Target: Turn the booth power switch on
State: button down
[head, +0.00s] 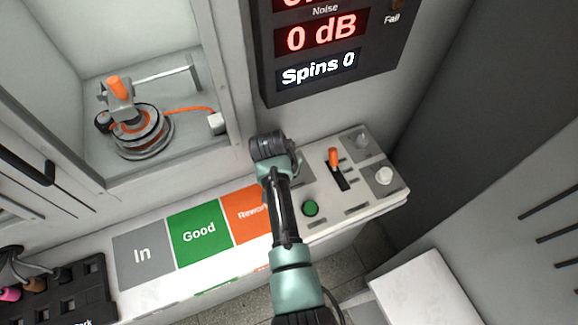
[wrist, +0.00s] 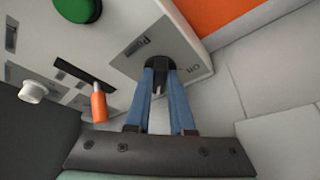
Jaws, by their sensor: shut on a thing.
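The booth power switch (wrist: 157,66) is a small dark part beside the "Power" label on the light control panel (wrist: 180,20). My gripper (wrist: 158,80) has its two blue fingers down at the panel, closed on the switch, with a thin pale part showing between them. A small marking that seems to read "On" sits to the right of the switch. Which way the switch is set is hard to tell. In the head view my arm covers the left end of the panel (head: 345,213), hiding the switch and fingertips.
The panel also carries a green button (head: 310,208), an orange lever (head: 334,158) and a white knob (head: 384,176). The display (head: 325,45) reads "0 dB" and "Spins 0". A motor (head: 138,132) sits in the booth at left. In, Good (head: 200,233) and Rework areas lie left of the panel.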

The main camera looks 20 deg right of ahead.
jog(key=c, duration=0.8)
grip_release()
jog(key=shift+r, duration=0.15)
jog(key=p+v, duration=0.1)
jog(key=v, duration=1.1)
jog(key=shift+a+r, duration=0.1)
jog(key=shift+r, duration=0.3)
